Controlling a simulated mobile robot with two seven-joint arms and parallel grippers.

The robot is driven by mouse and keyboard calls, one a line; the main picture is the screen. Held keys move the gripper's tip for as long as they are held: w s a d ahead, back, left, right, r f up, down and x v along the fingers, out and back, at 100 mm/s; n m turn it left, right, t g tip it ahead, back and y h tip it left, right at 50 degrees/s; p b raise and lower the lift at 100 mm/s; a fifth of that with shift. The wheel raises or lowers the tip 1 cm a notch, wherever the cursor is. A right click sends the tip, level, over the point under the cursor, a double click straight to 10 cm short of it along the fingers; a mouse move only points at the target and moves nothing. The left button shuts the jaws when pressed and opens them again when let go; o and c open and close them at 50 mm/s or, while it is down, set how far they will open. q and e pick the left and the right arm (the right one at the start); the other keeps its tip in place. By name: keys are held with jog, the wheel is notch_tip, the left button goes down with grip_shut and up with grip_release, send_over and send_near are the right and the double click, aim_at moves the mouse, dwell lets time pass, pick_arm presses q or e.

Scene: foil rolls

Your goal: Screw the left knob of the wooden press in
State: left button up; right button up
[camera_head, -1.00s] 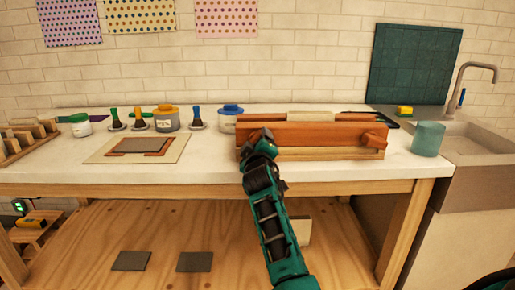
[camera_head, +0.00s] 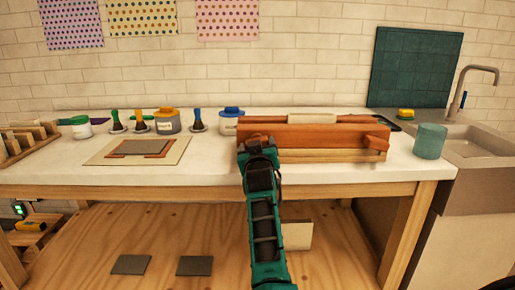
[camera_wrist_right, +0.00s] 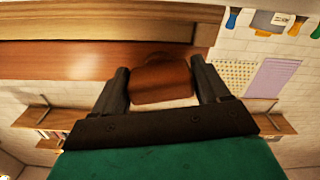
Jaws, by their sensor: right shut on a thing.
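The wooden press (camera_head: 325,140) lies along the worktop, a red-brown beam over a paler one. Its right knob (camera_head: 376,143) shows at the right end of its front. In the head view my right gripper (camera_head: 257,143) is at the left end of the press front and hides the left knob. In the right wrist view, the left knob (camera_wrist_right: 162,80) is a red-brown block between the two dark fingers of my right gripper (camera_wrist_right: 163,88), which is shut on it. My left gripper is in neither view.
A teal cup (camera_head: 430,141) stands right of the press, before the sink (camera_head: 480,146). Left of the press are jars, brushes and a board (camera_head: 137,150) with a grey plate. The worktop's front edge runs just below the press.

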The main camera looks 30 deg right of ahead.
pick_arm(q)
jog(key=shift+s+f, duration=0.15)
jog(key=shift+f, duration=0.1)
pick_arm(e)
jog(key=shift+f, duration=0.2)
jog(key=o, duration=0.7)
jog(key=shift+c, duration=0.2)
jog(key=o, duration=0.3)
jog(key=shift+s+r, duration=0.1)
jog(key=shift+r, duration=0.1)
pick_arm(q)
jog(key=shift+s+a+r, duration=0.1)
